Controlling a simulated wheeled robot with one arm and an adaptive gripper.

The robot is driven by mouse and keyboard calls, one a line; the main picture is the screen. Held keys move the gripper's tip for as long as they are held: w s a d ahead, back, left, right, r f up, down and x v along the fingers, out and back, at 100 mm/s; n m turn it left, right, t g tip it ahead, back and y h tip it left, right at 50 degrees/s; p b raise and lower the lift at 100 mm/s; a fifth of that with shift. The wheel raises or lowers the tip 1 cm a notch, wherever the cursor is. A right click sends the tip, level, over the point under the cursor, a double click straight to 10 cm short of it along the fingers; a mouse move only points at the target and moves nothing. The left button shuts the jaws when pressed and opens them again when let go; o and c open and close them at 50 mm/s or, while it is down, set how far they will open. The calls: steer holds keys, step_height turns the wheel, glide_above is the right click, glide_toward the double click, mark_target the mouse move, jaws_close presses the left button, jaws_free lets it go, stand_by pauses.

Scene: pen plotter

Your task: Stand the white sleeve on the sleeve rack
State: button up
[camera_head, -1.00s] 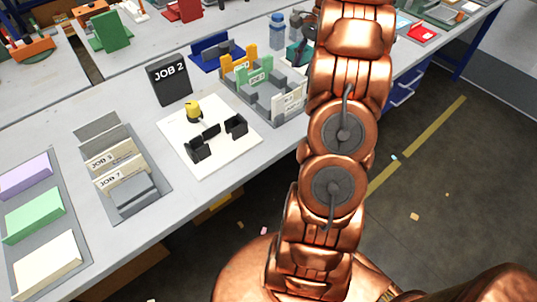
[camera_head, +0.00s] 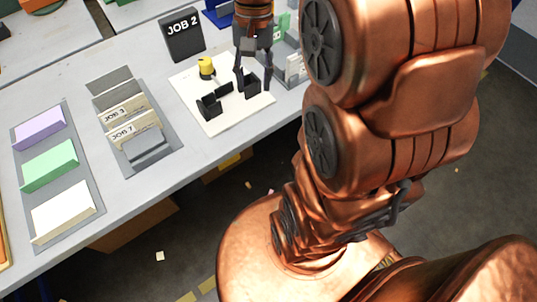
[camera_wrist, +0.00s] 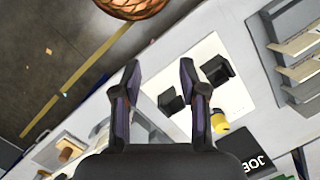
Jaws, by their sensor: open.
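My gripper (camera_head: 253,84) is open and empty over the white board. Its spread fingers also show in the wrist view (camera_wrist: 158,72). I cannot tell for certain which item is the white sleeve. A small white upright piece (camera_head: 295,66) with markings stands behind my gripper, partly hidden by my arm. A white block (camera_head: 66,213) sits at the front of the left tray. The grey rack (camera_head: 160,163) holding beige cards marked JOB 3 and JOB 7 may be the sleeve rack. It stands left of the board and also shows in the wrist view (camera_wrist: 277,57).
The white board (camera_head: 188,94) bears black brackets (camera_head: 209,107) and a yellow-topped piece (camera_head: 206,67). A black JOB 2 sign (camera_head: 182,35) stands behind it. The left tray (camera_head: 80,187) also holds purple (camera_head: 39,130) and green (camera_head: 49,166) blocks. Bare table lies between tray and rack.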

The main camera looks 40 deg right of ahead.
steer(key=s+a+f+n+h, duration=0.1)
steer(key=s+a+f+n, duration=0.1)
steer(key=s, duration=0.5)
steer(key=s+a+f+n+h, duration=0.1)
steer(key=s+a+f+n, duration=0.2)
steer(key=s+a+n, duration=0.2)
steer(key=s, duration=0.3)
steer(key=shift+a, duration=0.2)
step_height(320, 180, up, 6)
steer(key=p, duration=0.6)
steer(key=shift+r, duration=0.15)
steer(key=shift+w, duration=0.1)
